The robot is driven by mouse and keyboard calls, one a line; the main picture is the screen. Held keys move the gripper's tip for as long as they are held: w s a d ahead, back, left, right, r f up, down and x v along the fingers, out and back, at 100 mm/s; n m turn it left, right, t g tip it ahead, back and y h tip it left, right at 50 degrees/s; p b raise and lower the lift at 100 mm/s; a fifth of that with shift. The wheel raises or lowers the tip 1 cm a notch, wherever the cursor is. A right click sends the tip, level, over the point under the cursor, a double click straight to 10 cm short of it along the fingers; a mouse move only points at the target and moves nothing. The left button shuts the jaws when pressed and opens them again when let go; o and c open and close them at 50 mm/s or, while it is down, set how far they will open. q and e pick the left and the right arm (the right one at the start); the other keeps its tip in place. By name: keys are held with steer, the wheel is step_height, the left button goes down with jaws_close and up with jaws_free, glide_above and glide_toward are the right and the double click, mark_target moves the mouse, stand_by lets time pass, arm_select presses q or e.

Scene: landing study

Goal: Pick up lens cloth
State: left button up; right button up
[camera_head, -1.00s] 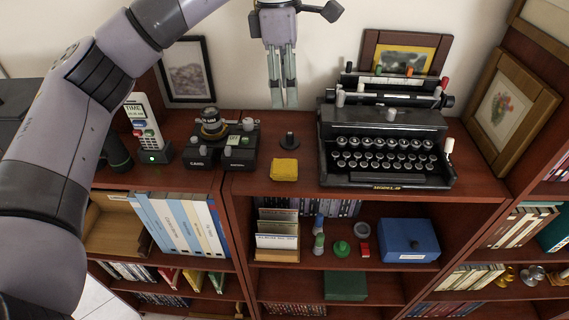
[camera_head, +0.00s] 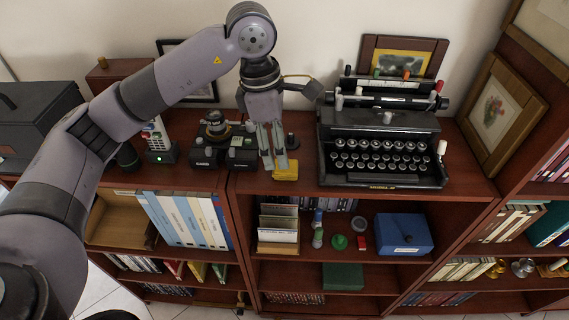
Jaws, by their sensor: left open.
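The lens cloth appears to be the small folded yellow cloth (camera_head: 287,172) on the shelf top, near its front edge and left of the typewriter. My left gripper (camera_head: 275,165) points down over the cloth's left part, its fingers slightly apart and open. The fingertips overlap the cloth's left side in the picture; I cannot tell whether they touch it. Nothing shows between the fingers. My right gripper is not in view.
A black typewriter (camera_head: 380,160) stands right of the cloth. A camera (camera_head: 213,150) and an upright cordless phone (camera_head: 157,140) stand left. Shelves below hold books and a blue box (camera_head: 404,235).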

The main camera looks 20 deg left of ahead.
arm_select(q)
steer(key=shift+f, duration=0.3)
steer(key=f+p, duration=0.2)
steer(key=f, duration=0.1)
steer(key=w+d+f+p, duration=0.1)
steer(key=shift+f, duration=0.6)
steer(key=shift+c, duration=0.4)
steer(key=c, duration=0.8)
steer(key=shift+w, duration=0.1)
